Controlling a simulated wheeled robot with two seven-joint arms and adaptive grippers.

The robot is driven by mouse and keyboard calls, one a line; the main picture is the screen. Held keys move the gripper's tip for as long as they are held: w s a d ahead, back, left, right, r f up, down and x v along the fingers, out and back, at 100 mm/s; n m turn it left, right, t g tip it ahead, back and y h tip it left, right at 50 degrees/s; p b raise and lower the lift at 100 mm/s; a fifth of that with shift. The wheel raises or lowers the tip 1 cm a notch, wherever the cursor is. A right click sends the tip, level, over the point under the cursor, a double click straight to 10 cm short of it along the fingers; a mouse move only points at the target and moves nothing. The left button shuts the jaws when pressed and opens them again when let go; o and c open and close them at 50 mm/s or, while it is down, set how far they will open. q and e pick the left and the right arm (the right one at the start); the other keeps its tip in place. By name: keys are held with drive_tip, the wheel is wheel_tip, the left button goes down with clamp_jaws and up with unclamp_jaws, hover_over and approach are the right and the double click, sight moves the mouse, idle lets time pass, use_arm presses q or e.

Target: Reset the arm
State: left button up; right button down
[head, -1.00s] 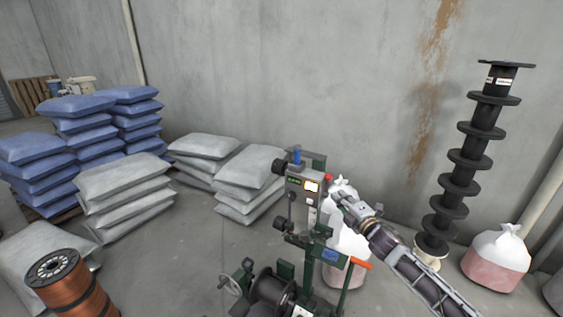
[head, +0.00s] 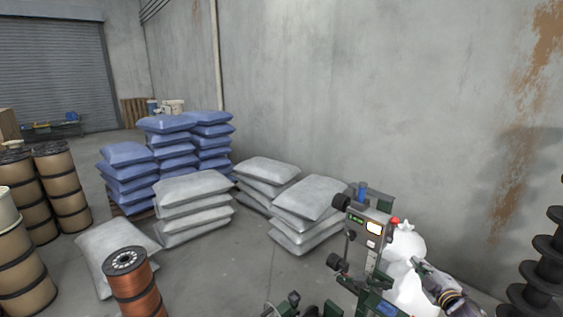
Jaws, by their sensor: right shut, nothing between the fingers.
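My right gripper (head: 428,270) is at the lower right of the head view, in front of a white sack and just right of the green machine (head: 372,235). It is shut and empty. My left gripper is not in view. A copper spool (head: 135,288) stands upright at the lower left, with its lower part cut off by the picture edge.
Grey sacks (head: 190,200) and blue sacks (head: 170,145) are stacked along the wall. A black flanged column (head: 548,270) is at the right edge.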

drive_tip(key=s+d+f+m+g+h, duration=0.15)
drive_tip(key=s+d+f, duration=0.25)
drive_tip(key=f, duration=0.6)
drive_tip(key=s+d+f+m+g+h, duration=0.1)
drive_tip(key=s+d+f+m+g, duration=0.25)
drive_tip(key=f, duration=0.65)
drive_tip(key=s+d+f+m+g+h, duration=0.1)
drive_tip(key=s+d+f+m, duration=0.2)
drive_tip(key=f, duration=0.8)
drive_tip(key=s+f+g, duration=0.3)
drive_tip(key=s+f, duration=0.8)
drive_tip(key=s+a+f+m+g+y, duration=0.1)
drive_tip(key=s+a+f+g, duration=0.1)
drive_tip(key=s+a+f, duration=0.35)
drive_tip(key=s+a+f+g, duration=0.1)
drive_tip(key=s+a+f, duration=0.2)
drive_tip(key=s+f, duration=0.5)
drive_tip(key=s+a+f+m+g+y, duration=0.1)
drive_tip(key=s+a+f+g, duration=0.2)
drive_tip(key=s, duration=0.7)
drive_tip(key=s+a+f+y, duration=0.1)
drive_tip(key=s+a+f, duration=0.1)
drive_tip(key=s+a, duration=0.4)
drive_tip(key=s+a+f, duration=0.2)
drive_tip(key=s+a, duration=0.5)
drive_tip(key=a, duration=0.6)
drive_tip(key=shift+s+a+f+m+g+y, duration=0.15)
drive_tip(key=shift+f+m+g+y, duration=0.15)
drive_tip(key=shift+m+y, duration=0.1)
